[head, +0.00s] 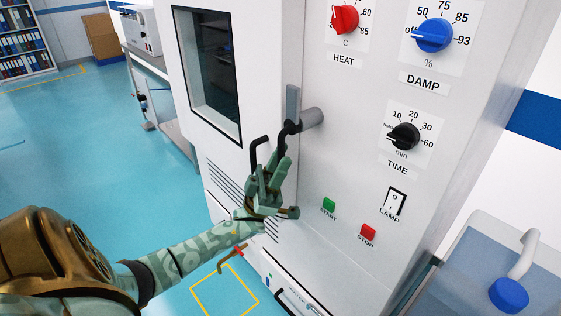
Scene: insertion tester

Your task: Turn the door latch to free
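The door latch (293,103) is a grey bar standing roughly upright at the right edge of the white cabinet door, beside a thick grey cylinder (312,117). My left gripper (277,138) is just below and left of the latch, with its two dark hooked fingers spread apart. Its right fingertip overlaps the lower end of the latch in the picture; whether they touch I cannot tell. Nothing shows between the fingers. The lower end of the latch is partly hidden by that finger. My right gripper is not in view.
The door has a dark window (208,70). Right of the latch are a red HEAT knob (344,18), blue DAMP knob (434,36), black TIME knob (404,136), LAMP switch (395,203), green START button (329,205) and red STOP button (368,232). Open floor lies left.

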